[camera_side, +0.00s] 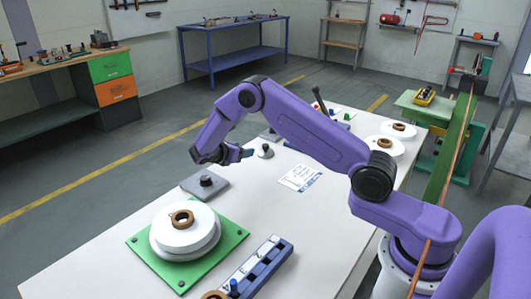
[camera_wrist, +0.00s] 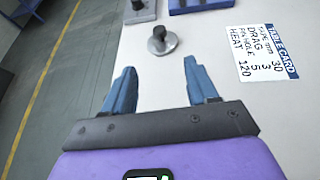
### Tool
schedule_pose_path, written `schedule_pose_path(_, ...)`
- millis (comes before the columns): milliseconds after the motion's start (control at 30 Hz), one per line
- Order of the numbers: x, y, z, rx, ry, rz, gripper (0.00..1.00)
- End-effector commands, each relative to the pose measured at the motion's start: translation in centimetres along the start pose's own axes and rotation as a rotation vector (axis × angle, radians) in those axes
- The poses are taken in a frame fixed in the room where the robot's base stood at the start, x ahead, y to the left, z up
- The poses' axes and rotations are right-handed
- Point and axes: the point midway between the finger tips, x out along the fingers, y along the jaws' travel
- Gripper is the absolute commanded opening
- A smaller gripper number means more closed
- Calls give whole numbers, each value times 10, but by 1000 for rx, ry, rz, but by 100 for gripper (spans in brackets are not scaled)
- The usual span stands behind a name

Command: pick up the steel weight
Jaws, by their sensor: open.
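The steel weight (camera_side: 264,153) is a small round disc with a dark knob on top, standing on the white table. In the wrist view the steel weight (camera_wrist: 157,47) lies just beyond the gap between my fingertips. My gripper (camera_side: 246,154) is above the table, to the left of the weight in the side view. Its two blue fingers (camera_wrist: 160,64) are apart with nothing between them.
A grey plate with a black knob (camera_side: 205,184) and a green base (camera_side: 142,243) with white discs stand nearer the side camera. A printed card (camera_side: 300,178) lies right of the weight. Beyond the weight are a dark block (camera_wrist: 139,12) and a blue block (camera_wrist: 196,5).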

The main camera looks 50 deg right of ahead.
Motion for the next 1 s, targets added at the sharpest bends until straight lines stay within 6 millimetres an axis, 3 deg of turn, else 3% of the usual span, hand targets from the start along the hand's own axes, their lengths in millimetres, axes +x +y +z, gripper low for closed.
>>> schedule_pose_path(267,30,2,-1,-32,-37,-10,58)
schedule_pose_path(733,115,1,1,-29,-33,-11,58)
schedule_pose_path(1000,138,1,3,-29,-33,-8,58)
